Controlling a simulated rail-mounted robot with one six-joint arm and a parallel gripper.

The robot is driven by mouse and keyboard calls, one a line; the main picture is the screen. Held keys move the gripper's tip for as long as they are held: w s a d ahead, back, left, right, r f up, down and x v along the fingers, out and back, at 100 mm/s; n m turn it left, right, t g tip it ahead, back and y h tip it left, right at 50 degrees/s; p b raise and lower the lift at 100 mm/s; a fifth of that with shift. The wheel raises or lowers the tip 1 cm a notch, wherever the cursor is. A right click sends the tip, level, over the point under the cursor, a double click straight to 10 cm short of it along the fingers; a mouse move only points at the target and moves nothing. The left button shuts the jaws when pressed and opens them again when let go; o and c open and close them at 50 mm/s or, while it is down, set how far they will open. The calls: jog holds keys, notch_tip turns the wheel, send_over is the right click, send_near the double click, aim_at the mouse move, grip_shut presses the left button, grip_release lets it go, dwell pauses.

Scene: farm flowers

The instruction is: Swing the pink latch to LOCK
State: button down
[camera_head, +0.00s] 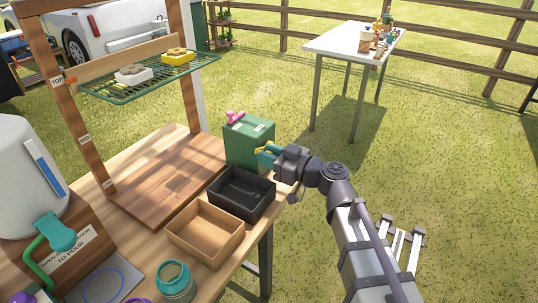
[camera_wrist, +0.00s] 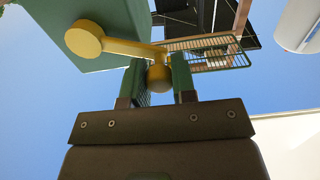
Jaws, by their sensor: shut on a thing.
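A green box (camera_head: 245,147) stands on the wooden table, and a pink latch (camera_head: 235,117) sits on its top. Small pale labels on the top are too small to read. A yellow crank (camera_wrist: 115,46) sticks out from the box's side, with a round yellow knob (camera_wrist: 159,77) at its end. My gripper (camera_head: 268,154) is at the right side of the box, below and apart from the latch. In the wrist view its two green fingers (camera_wrist: 159,82) are shut on the yellow knob. The pink latch does not show clearly in the wrist view.
A black tray (camera_head: 262,211) and a tan tray (camera_head: 184,236) stand in front of the box. A wooden frame with a green wire rack (camera_head: 135,85) rises at the left. A dispenser (camera_head: 28,165) is at far left.

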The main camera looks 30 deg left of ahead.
jog(key=shift+w+r+m+p, duration=0.2)
jog(key=shift+r+m+p, duration=0.15)
jog(key=shift+m, duration=0.15)
jog(key=c, duration=0.9)
grip_release()
jog(key=shift+f, duration=0.1)
jog(key=shift+c, duration=0.2)
jog(key=s+d, duration=0.1)
jog(key=d, duration=1)
